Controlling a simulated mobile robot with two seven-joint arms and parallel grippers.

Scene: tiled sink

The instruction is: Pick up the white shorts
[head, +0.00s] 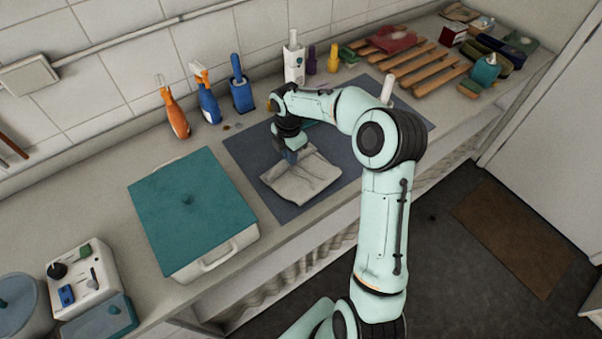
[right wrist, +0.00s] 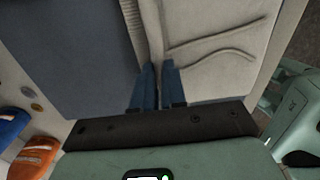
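The white shorts (head: 303,181) lie in a crumpled, folded heap on the dark blue-grey mat (head: 247,158) on the counter. My right gripper (head: 291,157) points down at their far left edge. In the right wrist view its two blue fingers (right wrist: 159,85) are close together, with a ridge of the pale cloth (right wrist: 210,50) running in between them. The gripper looks shut on this fold. Most of the shorts still rest on the mat. The fingertips are partly hidden in the head view. My left gripper is not in view.
A white tub with a teal lid (head: 187,205) stands left of the mat. An orange spray bottle (head: 174,112), a blue one (head: 206,97) and a blue brush holder (head: 241,95) stand along the wall. A wooden rack (head: 425,62) lies at the back right.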

